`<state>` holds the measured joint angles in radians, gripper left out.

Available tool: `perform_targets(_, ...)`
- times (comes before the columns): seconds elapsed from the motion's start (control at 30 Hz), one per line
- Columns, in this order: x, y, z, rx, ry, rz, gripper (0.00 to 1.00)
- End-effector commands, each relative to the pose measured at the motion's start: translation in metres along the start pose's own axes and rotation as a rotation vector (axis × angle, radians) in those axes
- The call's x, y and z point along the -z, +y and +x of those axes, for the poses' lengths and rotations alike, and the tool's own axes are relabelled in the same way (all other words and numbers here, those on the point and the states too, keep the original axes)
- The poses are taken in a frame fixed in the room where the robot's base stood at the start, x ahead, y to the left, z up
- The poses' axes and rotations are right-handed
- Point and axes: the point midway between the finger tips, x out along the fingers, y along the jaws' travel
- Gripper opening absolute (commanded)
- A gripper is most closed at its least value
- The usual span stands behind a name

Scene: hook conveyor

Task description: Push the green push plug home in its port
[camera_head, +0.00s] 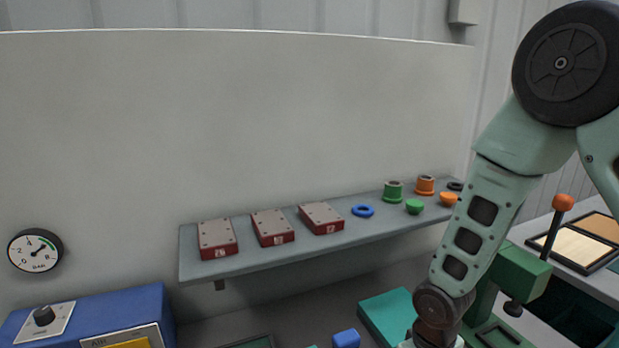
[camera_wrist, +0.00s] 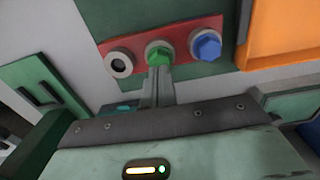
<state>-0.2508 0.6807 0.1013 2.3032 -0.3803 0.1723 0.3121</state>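In the wrist view a red port panel (camera_wrist: 187,40) carries a row of ports. The green push plug (camera_wrist: 158,55) sits at the middle port; how deep it is seated I cannot tell. A blue hexagonal plug (camera_wrist: 206,44) is at the right port. The left port (camera_wrist: 121,64) shows a pale ring with a dark, open centre. My gripper (camera_wrist: 158,72) has its fingers together, with the tips at the lower edge of the green plug; whether they touch it I cannot tell. In the head view the panel and my fingertips are out of sight.
An orange tray (camera_wrist: 283,35) lies right of the panel. In the head view, a shelf (camera_head: 330,248) holds red-brown boxes and coloured rings and caps. A lever with an orange knob (camera_head: 563,202) stands right of my arm. A blue box (camera_head: 95,311) is at lower left.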

Motion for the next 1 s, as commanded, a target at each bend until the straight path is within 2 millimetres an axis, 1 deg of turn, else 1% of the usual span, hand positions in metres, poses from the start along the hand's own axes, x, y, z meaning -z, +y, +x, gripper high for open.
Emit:
perform_targets(0.23,0.0,0.0,0.002,0.0,0.0,0.0,0.0)
perform_targets(1.0,0.0,0.0,0.017,0.0,0.0,0.0,0.0)
